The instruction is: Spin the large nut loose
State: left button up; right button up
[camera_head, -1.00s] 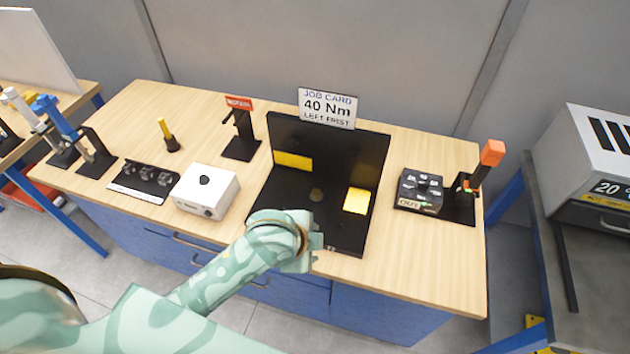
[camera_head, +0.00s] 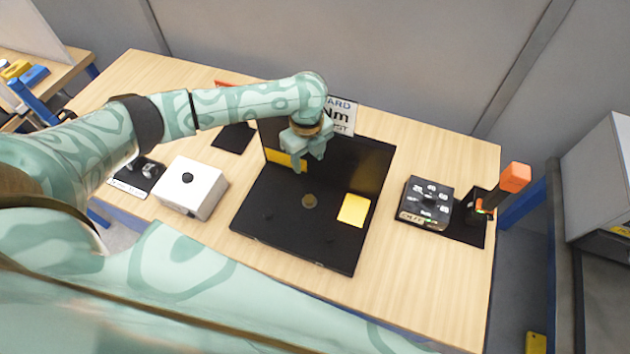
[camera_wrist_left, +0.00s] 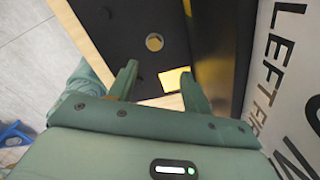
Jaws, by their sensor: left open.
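The nut (camera_head: 309,201) is a small round brassy piece in the middle of the black fixture's floor plate (camera_head: 275,228). It also shows in the left wrist view (camera_wrist_left: 154,42), beyond the fingertips; which nut it is, I cannot tell. My left gripper (camera_head: 308,163) is open and empty. It hangs in front of the fixture's upright back panel, above and behind the nut, apart from it. In the left wrist view its two fingers (camera_wrist_left: 158,82) stand apart with nothing between them. My right gripper is not in view.
A yellow patch (camera_head: 353,209) lies right of the nut. My arm partly covers the job card (camera_head: 342,116) behind the panel. A white box (camera_head: 192,188) stands left, a black dial box (camera_head: 426,203) and an orange-handled tool (camera_head: 514,178) right. Bare wood lies between fixture and dial box.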

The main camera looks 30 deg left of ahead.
pick_arm(q)
notch_tip(320, 180, down, 3)
jog(key=s, duration=0.2)
jog(key=b, duration=0.2)
send_over(308, 197)
jog(key=f, duration=0.2)
jog(key=s+f, duration=0.1)
jog(key=f, duration=0.1)
jog(key=shift+f, duration=0.35)
jog(key=shift+w+d+f, duration=0.1)
jog(key=shift+w+f, duration=0.2)
jog(key=shift+f, duration=0.3)
jog(key=shift+w+f, duration=0.25)
jog(key=shift+f, duration=0.3)
notch_tip(308, 197, down, 4)
jog(key=shift+f+b, duration=0.15)
jog(key=shift+b, duration=0.65)
jog(key=shift+s+f, duration=0.15)
jog(key=shift+f, duration=0.35)
jog(key=c, duration=1)
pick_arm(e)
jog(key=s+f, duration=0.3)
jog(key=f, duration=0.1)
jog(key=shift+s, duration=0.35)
